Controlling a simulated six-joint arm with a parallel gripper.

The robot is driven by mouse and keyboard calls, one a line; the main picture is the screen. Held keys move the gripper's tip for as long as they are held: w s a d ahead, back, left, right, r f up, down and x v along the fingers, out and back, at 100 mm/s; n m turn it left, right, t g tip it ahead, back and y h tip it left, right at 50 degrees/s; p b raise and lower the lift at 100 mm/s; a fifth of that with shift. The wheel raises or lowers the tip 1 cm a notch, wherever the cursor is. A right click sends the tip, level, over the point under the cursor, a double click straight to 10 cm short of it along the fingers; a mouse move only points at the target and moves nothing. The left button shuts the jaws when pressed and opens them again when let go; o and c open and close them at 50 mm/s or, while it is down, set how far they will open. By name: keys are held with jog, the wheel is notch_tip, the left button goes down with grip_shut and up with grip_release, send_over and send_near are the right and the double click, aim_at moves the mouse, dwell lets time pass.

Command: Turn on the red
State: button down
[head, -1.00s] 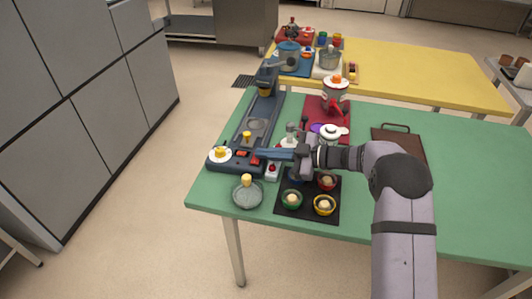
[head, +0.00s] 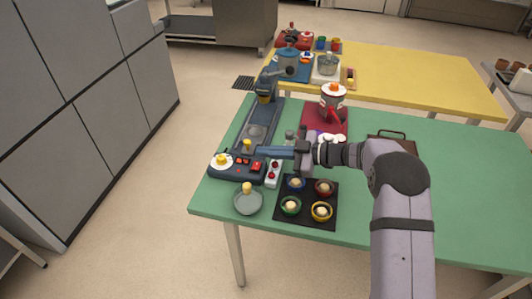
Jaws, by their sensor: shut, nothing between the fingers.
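A dark machine (head: 222,172) lies along the left side of the green table. Red controls (head: 257,167) show on its near end, too small to tell their setting. Beside it on the right is a narrow white strip (head: 272,181) with red round spots (head: 274,164), perhaps switches; whether any is lit cannot be told. My gripper (head: 260,151) reaches in from the right, shut and empty. Its blue fingers point left over the machine's near end, just beyond the red controls in the picture. Whether they touch anything cannot be told.
A black mat (head: 308,219) with several small coloured bowls lies near the front edge. A grey-green dish (head: 247,203) stands left of it. A red mat (head: 338,117) with a red-and-white appliance (head: 331,96) is behind. A yellow table (head: 420,75) stands further back. The green table's right is mostly clear.

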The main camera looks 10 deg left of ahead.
jog(key=b+v, duration=0.2)
jog(key=v, duration=0.7)
jog(key=shift+w+d, duration=0.3)
jog(key=shift+d, duration=0.05)
